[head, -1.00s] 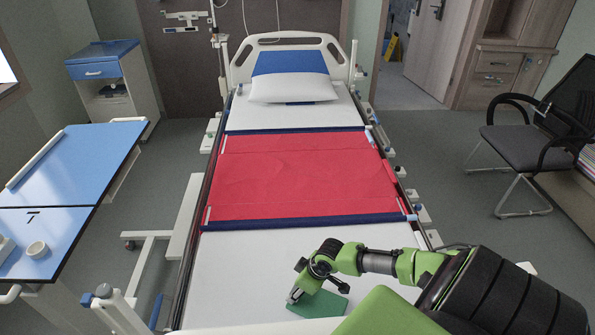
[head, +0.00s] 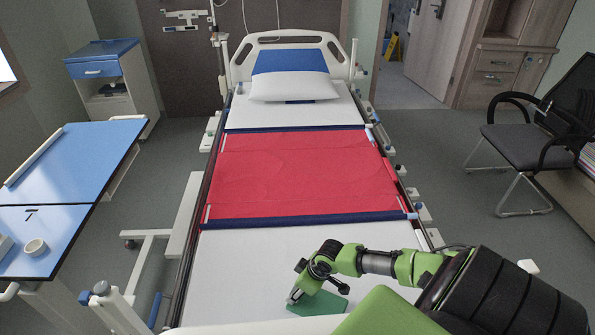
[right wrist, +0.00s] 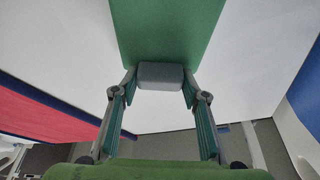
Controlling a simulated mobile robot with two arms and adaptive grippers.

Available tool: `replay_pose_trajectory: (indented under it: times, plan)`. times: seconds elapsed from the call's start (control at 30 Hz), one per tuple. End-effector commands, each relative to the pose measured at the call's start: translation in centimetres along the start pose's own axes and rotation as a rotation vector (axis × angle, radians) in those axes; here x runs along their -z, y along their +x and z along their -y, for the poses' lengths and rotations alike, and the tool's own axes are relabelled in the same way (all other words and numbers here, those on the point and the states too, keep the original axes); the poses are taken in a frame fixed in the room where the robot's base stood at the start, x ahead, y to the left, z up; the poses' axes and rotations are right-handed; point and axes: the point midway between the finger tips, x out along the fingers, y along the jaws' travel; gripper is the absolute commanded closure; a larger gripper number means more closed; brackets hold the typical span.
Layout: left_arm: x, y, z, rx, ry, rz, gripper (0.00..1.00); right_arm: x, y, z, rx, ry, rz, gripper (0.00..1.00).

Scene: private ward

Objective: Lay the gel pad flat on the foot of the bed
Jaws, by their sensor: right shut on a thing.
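The gel pad (head: 322,304) is a flat green rectangle over the white sheet at the near end of the bed (head: 240,280). It looks level, but I cannot tell whether its whole underside touches the sheet. My right gripper (head: 294,297) is at the pad's left edge in the head view. In the right wrist view the green pad (right wrist: 168,30) extends out from the fingertips, with a grey block (right wrist: 160,75) between them at its edge. My right gripper (right wrist: 160,88) is shut on this edge. My arm hides part of the pad. My left gripper is not in view.
A red sheet (head: 300,175) with dark blue borders crosses the middle of the bed, and a white pillow (head: 292,87) lies at the head. A blue-topped table (head: 75,165) with a cup (head: 36,248) stands left. A black chair (head: 530,145) stands right.

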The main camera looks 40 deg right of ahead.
Motion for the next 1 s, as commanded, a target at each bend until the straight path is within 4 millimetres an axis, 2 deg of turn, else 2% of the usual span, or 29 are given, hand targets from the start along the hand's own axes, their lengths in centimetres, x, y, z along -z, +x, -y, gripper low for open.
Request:
replay_pose_trajectory:
  times: [0.2,0.23,0.3,0.73,0.87,1.0]
  plan:
    - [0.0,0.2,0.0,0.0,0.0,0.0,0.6,-0.1,0.3,0.0,0.0,0.0,-0.001,1.0]
    - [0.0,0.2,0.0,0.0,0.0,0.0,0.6,0.0,0.3,0.0,0.0,0.0,-0.001,0.54]
    - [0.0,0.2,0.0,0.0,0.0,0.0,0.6,0.0,0.3,0.0,0.0,0.0,-0.001,0.39]
    - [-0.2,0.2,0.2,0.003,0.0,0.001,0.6,-0.1,-0.2,0.0,0.0,-0.001,0.0,0.39]
    - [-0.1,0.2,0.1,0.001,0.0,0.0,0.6,-0.2,-1.9,-0.1,-0.001,-0.004,0.001,0.39]
    - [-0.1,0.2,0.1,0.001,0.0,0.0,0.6,-0.2,-4.7,-0.1,-0.002,-0.006,0.002,0.39]
